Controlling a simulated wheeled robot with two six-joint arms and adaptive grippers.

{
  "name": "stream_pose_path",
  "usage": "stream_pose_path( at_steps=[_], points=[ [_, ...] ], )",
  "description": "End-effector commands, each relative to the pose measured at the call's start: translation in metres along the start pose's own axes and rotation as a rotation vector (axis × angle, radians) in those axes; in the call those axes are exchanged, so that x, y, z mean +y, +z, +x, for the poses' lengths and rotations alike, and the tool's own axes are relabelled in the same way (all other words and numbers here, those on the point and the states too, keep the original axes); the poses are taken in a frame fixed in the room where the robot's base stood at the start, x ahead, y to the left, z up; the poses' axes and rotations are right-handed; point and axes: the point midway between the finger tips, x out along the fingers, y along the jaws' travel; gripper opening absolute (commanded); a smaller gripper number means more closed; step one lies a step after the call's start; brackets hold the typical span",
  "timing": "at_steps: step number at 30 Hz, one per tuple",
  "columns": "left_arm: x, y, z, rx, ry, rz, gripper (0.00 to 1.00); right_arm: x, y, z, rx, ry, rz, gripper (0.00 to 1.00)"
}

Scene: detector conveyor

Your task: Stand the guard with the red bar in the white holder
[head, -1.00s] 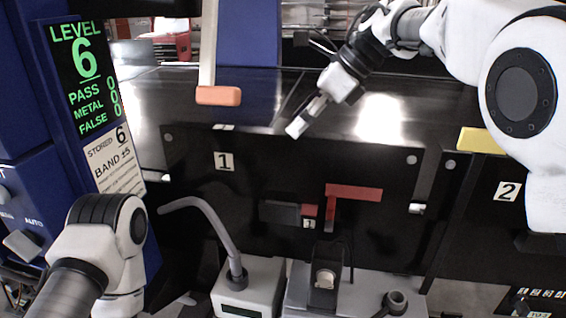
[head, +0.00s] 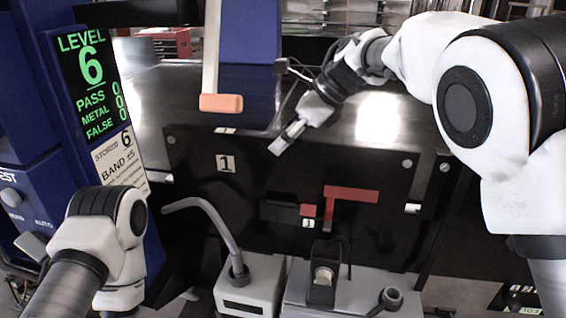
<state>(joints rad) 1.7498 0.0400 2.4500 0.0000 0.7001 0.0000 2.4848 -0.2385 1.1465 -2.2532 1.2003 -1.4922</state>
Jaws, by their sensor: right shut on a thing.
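A red bar (head: 351,193) with a short red stem shows in front of the black panel (head: 270,165) labelled 1. I cannot tell how it joins the panel. My right gripper (head: 291,130) points down and left at the panel's top edge, shut on a small pale piece (head: 275,147), mostly hidden by the jaws. My left gripper is out of view.
An orange-ended white post (head: 220,102) hangs above the panel. A pale block (head: 350,291) with a black upright part stands right of the white box. A blue cabinet with a display (head: 88,75) is at left. The shiny belt (head: 377,115) behind the panel looks clear.

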Motion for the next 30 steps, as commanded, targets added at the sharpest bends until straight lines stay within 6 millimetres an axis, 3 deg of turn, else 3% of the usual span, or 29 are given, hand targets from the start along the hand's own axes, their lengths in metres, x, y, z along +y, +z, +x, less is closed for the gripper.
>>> stream_pose_path(
  at_steps=[5, 11, 22, 30],
  points=[
    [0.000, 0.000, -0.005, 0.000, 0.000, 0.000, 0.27, -0.002, 0.004, -0.005, -0.001, -0.007, -0.003, 0.00],
    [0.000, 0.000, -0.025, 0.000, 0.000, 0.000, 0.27, -0.002, 0.020, -0.025, -0.002, -0.010, -0.006, 0.00],
    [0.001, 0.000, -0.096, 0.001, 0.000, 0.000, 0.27, -0.002, 0.076, -0.096, -0.003, -0.008, -0.004, 0.00],
    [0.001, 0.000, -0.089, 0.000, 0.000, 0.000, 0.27, -0.002, 0.105, -0.132, -0.003, -0.007, -0.005, 0.00]
  ],
)
